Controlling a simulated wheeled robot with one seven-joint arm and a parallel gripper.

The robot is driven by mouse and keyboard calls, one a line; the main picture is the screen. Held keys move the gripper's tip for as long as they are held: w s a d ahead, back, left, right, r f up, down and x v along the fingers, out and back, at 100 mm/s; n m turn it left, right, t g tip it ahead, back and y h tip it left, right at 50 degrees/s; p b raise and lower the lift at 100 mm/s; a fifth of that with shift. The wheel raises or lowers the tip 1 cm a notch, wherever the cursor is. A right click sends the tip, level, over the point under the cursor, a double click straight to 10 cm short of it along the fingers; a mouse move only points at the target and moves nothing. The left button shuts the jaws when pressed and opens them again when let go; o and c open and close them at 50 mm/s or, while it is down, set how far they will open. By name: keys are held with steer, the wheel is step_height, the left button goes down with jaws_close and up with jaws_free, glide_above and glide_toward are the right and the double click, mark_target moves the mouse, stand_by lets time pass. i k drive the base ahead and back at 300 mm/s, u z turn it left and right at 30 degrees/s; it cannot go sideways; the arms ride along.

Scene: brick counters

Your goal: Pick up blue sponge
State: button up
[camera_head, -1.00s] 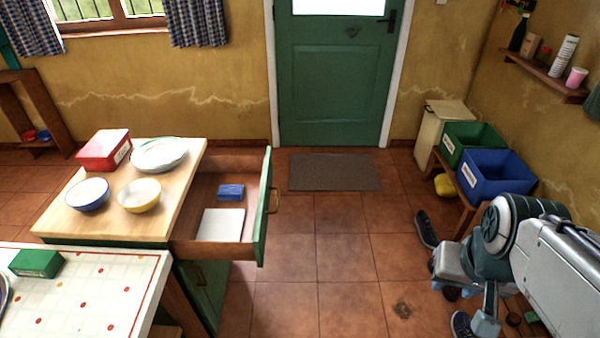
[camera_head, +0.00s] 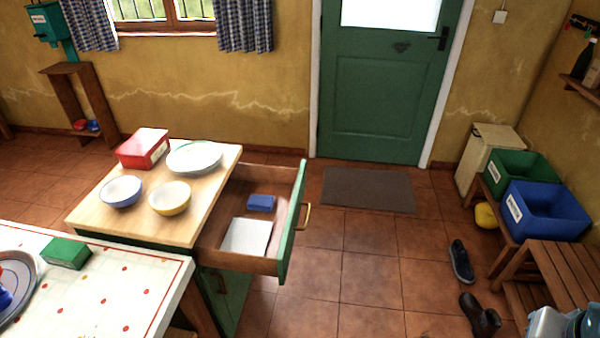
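The blue sponge (camera_head: 261,203) is a small blue block lying inside an open drawer (camera_head: 238,263) of the wooden-topped counter. A white flat item (camera_head: 247,237) lies in front of it in the same drawer. The drawer has a green front with a brass handle on its right side. Part of my arm shows at the bottom right corner, well apart from the sponge. My gripper's fingers are not in view.
On the counter top (camera_head: 120,222) stand a red box (camera_head: 143,149), white plates (camera_head: 194,158), a blue bowl (camera_head: 121,191) and a yellow bowl (camera_head: 170,198). A patterned table (camera_head: 75,300) is at the front left. Tiled floor right of the drawer is clear; shoes (camera_head: 461,262) lie farther right.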

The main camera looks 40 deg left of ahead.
mark_target(257, 201)
steer(key=u, duration=0.25)
steer(key=i, duration=1.65)
steer(key=u, duration=1.05)
steer(key=i, duration=1)
steer(key=u, duration=1.55)
steer(key=i, duration=0.55)
steer(key=u, duration=0.55)
